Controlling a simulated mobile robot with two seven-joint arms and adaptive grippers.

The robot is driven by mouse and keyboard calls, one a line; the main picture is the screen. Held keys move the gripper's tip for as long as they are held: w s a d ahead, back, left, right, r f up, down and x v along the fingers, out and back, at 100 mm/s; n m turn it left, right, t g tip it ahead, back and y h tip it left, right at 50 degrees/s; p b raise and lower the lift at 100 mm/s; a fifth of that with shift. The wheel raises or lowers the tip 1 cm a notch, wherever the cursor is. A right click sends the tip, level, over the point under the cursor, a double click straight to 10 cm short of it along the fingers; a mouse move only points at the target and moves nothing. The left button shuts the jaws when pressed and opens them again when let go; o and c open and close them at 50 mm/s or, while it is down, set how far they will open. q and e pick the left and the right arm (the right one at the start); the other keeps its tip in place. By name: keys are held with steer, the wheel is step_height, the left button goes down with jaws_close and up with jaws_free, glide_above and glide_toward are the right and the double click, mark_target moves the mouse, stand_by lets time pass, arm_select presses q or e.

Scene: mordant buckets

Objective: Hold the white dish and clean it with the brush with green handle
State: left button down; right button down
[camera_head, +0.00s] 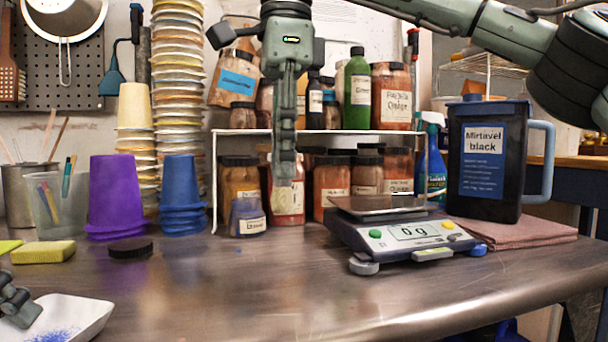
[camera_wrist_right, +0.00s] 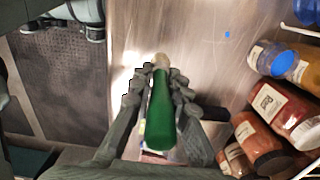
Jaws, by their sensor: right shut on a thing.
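The white dish (camera_head: 85,314) is at the lower left of the head view, cut off by the frame, with blue powder (camera_head: 52,335) in it. My left gripper (camera_head: 18,305) is at the dish's left side, partly out of frame; whether its fingers are closed on the rim cannot be made out. My right gripper (camera_head: 286,172) points down over the middle of the table. In the right wrist view, my right gripper (camera_wrist_right: 160,85) is shut on the brush with green handle (camera_wrist_right: 161,118), its pale tip beyond the fingers.
A scale (camera_head: 400,236) reading 0 g and a black jug (camera_head: 488,160) stand right. A shelf (camera_head: 322,131) with jars is behind my right gripper. Purple cups (camera_head: 116,195), blue cups (camera_head: 182,195), a yellow sponge (camera_head: 43,252) and a dark disc (camera_head: 130,248) are left. The front middle is clear.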

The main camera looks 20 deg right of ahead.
steer(key=s+a+f+y, duration=0.15)
steer(key=s+a, duration=0.25)
steer(key=a, duration=0.8)
steer(key=s+a+f+y, duration=0.15)
steer(key=s+a, duration=0.25)
steer(key=a, duration=0.7)
steer(key=shift+h, duration=0.4)
steer(key=shift+d+x, duration=0.2)
steer(key=shift+x, duration=0.65)
steer(key=shift+d+x, duration=0.15)
steer(key=shift+x, duration=0.7)
steer(key=shift+d+x, duration=0.2)
steer(key=shift+x, duration=0.65)
steer(key=shift+f, duration=0.7)
